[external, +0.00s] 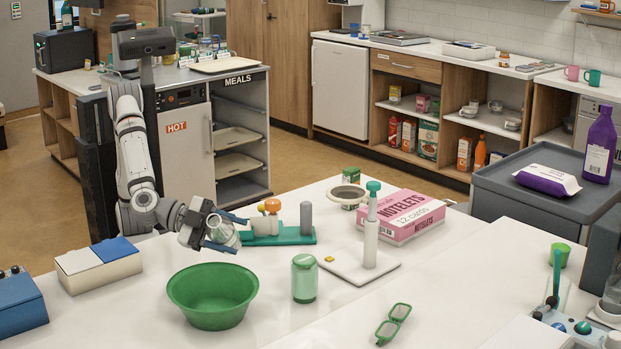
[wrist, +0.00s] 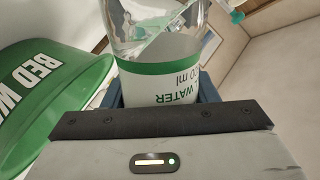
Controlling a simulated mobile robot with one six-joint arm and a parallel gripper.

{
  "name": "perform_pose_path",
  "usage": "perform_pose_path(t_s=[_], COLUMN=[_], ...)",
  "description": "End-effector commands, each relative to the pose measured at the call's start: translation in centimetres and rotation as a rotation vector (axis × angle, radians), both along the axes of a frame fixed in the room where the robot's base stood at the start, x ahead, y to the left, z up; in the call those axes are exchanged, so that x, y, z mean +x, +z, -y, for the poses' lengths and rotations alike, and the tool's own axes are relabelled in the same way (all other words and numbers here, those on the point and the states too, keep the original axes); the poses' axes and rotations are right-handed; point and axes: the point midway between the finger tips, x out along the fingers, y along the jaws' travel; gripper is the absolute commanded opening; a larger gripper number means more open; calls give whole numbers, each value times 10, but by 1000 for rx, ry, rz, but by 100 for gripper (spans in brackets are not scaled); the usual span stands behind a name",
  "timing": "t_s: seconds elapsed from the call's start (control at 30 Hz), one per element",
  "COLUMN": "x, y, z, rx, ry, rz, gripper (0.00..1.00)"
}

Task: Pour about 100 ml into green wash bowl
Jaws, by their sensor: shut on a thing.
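The green wash bowl (external: 212,298) stands on the white table at front left. In the wrist view its side (wrist: 45,90), lettered "BED W…", shows at left. My gripper (external: 222,226) is shut on a clear water bottle (external: 224,236), held tilted just behind and above the bowl's far rim. In the wrist view the bottle (wrist: 165,75) has a white and green label reading "WATER" and a partly hidden "00 ml". Clear liquid shows inside with a slanted surface. The bottle's mouth is out of the wrist view, and I see no stream.
A green-tinted lidded container (external: 305,279) stands right of the bowl. A teal rack (external: 278,238) with small items is behind it. A white stand with a green-topped column (external: 371,230) and a pink notelets box (external: 401,217) are further right. A white-and-blue box (external: 99,265) is at left.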

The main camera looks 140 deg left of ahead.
Motion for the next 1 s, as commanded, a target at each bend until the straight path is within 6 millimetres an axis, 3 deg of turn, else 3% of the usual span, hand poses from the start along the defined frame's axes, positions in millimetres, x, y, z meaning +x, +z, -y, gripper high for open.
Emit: perform_pose_path(t_s=[0.1,0.6,1.0], x=[2,7,7], y=[-7,1,-6], z=[2,7,6], rx=[-23,-135,-208], ry=[0,0,1], rz=[26,140,214], gripper=[22,22,22])
